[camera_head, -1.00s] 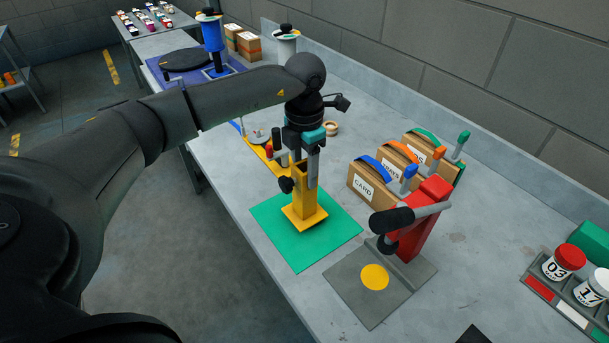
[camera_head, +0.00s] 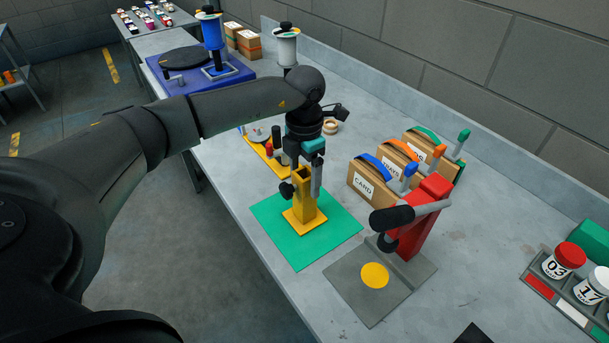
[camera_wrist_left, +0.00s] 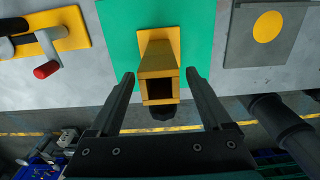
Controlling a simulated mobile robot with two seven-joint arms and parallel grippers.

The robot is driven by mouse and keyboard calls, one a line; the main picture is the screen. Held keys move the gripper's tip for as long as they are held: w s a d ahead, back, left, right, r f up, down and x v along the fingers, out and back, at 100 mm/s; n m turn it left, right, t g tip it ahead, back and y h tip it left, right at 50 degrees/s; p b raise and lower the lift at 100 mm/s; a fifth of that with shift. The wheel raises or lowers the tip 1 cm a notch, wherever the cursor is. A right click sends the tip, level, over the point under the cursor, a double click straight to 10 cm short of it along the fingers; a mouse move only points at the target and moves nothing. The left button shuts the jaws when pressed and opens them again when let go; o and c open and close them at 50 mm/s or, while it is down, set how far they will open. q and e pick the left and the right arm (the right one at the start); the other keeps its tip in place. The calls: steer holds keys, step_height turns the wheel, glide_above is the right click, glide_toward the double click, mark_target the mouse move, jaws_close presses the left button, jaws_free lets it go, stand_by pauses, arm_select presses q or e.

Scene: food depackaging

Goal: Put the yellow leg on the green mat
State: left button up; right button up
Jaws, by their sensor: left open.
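The yellow leg (camera_head: 304,200) stands upright on its square foot on the green mat (camera_head: 325,248). In the left wrist view I look down on the hollow top of the leg (camera_wrist_left: 158,88), with the green mat (camera_wrist_left: 118,45) around its foot. A dark knob (camera_head: 286,190) sits on the side of the leg. My left gripper (camera_head: 304,180) is open above the leg. Its two fingers also show in the left wrist view (camera_wrist_left: 160,80), one on each side of the leg and apart from it. My right gripper is not in view.
A grey plate with a yellow disc (camera_head: 375,276) and a red stand (camera_head: 420,220) with a black handle are close to the right. Cardboard boxes (camera_head: 372,183) with coloured handles stand behind. A yellow base (camera_head: 262,158) lies beyond the mat. Jars (camera_head: 555,265) stand far right.

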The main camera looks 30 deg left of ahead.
arm_select(q)
steer(key=shift+r, duration=0.2)
step_height(320, 180, up, 12)
steer(key=b, duration=0.1)
stand_by(0.8)
